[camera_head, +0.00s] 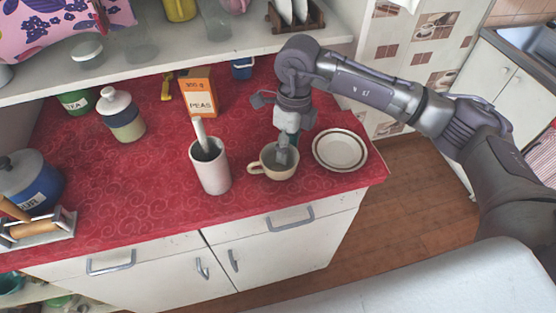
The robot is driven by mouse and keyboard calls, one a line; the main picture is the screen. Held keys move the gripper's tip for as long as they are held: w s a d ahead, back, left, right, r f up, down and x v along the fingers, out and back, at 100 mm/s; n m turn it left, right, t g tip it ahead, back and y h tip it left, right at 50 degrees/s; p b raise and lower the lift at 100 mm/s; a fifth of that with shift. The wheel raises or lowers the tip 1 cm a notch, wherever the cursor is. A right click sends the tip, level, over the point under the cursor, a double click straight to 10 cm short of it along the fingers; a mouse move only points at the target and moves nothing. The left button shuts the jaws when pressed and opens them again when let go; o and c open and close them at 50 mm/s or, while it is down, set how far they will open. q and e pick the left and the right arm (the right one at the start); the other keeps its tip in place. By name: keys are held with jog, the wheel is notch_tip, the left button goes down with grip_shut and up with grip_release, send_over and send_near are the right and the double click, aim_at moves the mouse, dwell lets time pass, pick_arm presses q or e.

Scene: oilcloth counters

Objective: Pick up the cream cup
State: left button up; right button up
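The cream cup (275,170) stands upright on the red oilcloth counter (140,200) near its front right, with its handle toward the left. My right gripper (284,156) comes down from above, and its fingertips are at the cup's opening, overlapping the rim. The fingers are small here and partly hidden by the gripper's own body, so I cannot tell whether they are open, shut or touching the cup. My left gripper is not in view.
A white holder with a utensil (212,173) stands close left of the cup. A plate (340,150) lies close right, by the counter's right edge. An orange peas box (199,94) and a lidded jar (121,115) stand behind. A shelf (150,60) overhangs the back.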

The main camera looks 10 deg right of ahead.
grip_shut()
jog(key=shift+r, duration=0.1)
dwell(0.3)
jog(key=shift+r+b, duration=0.3)
jog(key=shift+r, duration=0.2)
notch_tip(320, 180, up, 2)
jog(key=shift+w+r+b, duration=0.1)
jog(key=shift+r+b, duration=0.15)
jog(key=shift+b, duration=0.3)
jog(key=s+d+r+b, duration=0.2)
jog(key=s+d+r, duration=0.4)
jog(key=s, duration=0.4)
jog(key=shift+s+r+b, duration=0.15)
jog(key=shift+r+b, duration=0.2)
jog(key=shift+r, duration=0.35)
